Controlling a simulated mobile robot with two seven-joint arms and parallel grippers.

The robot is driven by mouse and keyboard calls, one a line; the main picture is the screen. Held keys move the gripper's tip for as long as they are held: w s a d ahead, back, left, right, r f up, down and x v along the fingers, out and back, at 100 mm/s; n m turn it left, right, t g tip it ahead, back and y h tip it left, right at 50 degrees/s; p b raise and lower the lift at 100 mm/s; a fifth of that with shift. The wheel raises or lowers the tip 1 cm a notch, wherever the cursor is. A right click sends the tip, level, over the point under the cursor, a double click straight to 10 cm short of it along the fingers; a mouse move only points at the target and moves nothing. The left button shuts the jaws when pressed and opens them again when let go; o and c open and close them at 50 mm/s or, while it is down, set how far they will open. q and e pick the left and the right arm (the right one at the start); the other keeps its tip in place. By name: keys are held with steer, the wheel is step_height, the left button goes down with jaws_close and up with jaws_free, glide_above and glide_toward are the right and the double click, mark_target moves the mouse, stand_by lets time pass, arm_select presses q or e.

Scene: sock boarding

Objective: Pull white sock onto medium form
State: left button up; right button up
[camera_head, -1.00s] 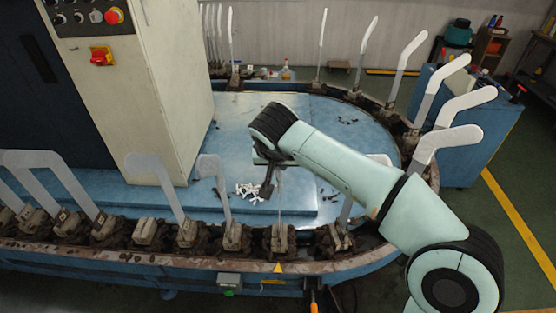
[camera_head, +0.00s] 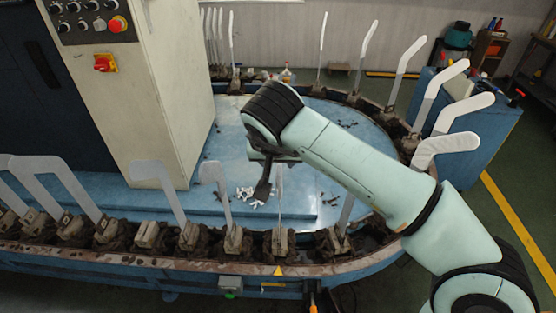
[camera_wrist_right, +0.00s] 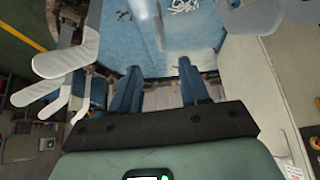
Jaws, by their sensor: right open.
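My right gripper (camera_head: 262,188) points down over the blue deck, close beside a thin form (camera_head: 281,195) seen nearly edge-on at the front of the ring. In the right wrist view its two blue fingers (camera_wrist_right: 158,95) stand apart with nothing between their tips. Several upright forms line the ring. Those at the right have white upper parts (camera_head: 448,145) over grey stems; I cannot tell whether these are socks. Front-left forms (camera_head: 150,172) look plain grey. No loose sock is clearly visible. My left gripper is out of view.
Small white pieces (camera_head: 250,193) lie on the blue deck (camera_head: 225,140). A tall cream cabinet (camera_head: 165,100) with red buttons stands at the left. A blue cabinet (camera_head: 490,125) stands at the right. The deck behind my gripper is mostly clear.

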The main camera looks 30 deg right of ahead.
steer(key=shift+v, duration=1.75)
